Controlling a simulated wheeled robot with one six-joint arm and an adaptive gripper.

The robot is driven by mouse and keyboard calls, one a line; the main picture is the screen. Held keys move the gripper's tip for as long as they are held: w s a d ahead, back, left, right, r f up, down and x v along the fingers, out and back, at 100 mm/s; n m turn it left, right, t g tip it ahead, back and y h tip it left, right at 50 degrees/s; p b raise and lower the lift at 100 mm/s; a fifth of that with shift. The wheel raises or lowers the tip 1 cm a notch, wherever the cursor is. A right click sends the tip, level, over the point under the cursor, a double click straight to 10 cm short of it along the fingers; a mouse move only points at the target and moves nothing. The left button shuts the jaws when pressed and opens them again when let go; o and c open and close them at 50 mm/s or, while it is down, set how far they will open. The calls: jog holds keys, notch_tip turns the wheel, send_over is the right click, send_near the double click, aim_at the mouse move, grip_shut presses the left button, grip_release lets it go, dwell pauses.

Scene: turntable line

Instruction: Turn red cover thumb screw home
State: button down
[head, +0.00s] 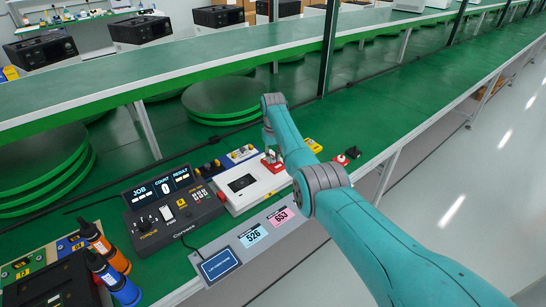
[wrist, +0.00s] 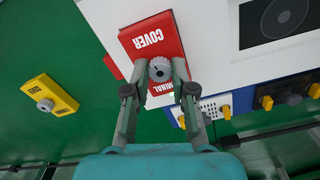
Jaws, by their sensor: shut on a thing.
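The red cover (wrist: 150,38), marked COVER, sits at the edge of a white unit in the wrist view. In the head view the red cover (head: 273,166) is partly hidden by my arm, and the white unit (head: 245,197) is below left of it. The grey knurled thumb screw (wrist: 159,68) stands at the cover's lower edge. My gripper (wrist: 160,72) is shut on it, one fingertip on each side. How deep the screw sits cannot be told. In the head view my gripper (head: 269,152) is small above the cover.
A yellow plate with a knob (wrist: 48,95) lies on the green surface, left in the wrist view. A blue-and-white block with yellow parts (wrist: 205,112) is close to my right finger. In the head view a control box (head: 160,222) and bottles (head: 112,255) stand left.

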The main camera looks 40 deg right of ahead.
aim_at(273, 159)
jog(key=m, duration=0.4)
jog(key=shift+w+r+m, duration=0.1)
jog(key=shift+m, duration=0.2)
jog(key=m, duration=0.4)
jog(key=shift+m, duration=0.3)
jog(key=m, duration=0.5)
jog(key=shift+r, duration=0.1)
jog(key=shift+w+m, duration=0.1)
jog(key=shift+m, duration=2.1)
jog(key=c, duration=1.2)
grip_release()
jog(key=shift+o, duration=1.3)
notch_tip(273, 159, up, 12)
